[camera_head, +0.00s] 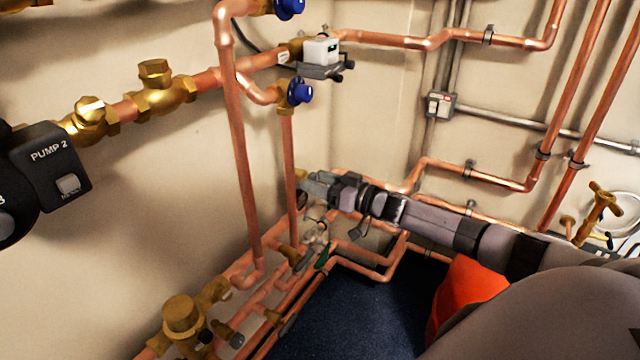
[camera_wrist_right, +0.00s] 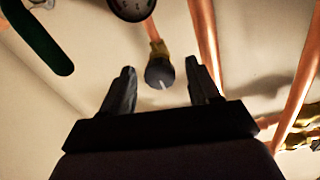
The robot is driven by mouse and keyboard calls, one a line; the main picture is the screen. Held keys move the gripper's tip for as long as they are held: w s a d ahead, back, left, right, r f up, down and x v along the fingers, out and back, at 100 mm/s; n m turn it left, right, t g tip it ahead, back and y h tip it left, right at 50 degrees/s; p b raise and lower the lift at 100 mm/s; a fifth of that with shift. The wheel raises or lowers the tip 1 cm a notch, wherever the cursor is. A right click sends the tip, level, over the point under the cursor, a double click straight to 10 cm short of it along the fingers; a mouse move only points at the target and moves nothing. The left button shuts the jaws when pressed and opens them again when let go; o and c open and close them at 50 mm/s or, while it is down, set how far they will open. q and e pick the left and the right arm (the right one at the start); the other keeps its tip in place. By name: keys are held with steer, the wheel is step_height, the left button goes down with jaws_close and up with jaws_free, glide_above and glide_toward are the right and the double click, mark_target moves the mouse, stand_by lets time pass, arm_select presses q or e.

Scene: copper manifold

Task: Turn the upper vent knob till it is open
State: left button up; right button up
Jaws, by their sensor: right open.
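A dark round knob (camera_wrist_right: 160,73) with a white line across its face sits on a short copper stub in the right wrist view. My right gripper (camera_wrist_right: 160,88) is open. The knob appears between its two fingertips, with space on both sides; I cannot tell how far in front it is. In the head view my right gripper (camera_head: 308,184) is at the wall beside a vertical copper pipe, and the knob there is hidden or too small to tell. I cannot tell whether it is the upper vent knob. My left gripper is not in view.
Blue knobs (camera_head: 300,92) sit on the pipes above my right gripper. A green handle (camera_wrist_right: 40,38) and a dark round gauge (camera_wrist_right: 132,6) are near it in the wrist view. Copper pipes (camera_head: 240,170) run close by. Dark blue floor (camera_head: 350,315) is open below.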

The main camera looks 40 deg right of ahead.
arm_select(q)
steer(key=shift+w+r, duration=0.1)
arm_select(e)
steer(key=c, duration=1)
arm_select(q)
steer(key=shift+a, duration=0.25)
arm_select(e)
steer(key=shift+c, duration=0.2)
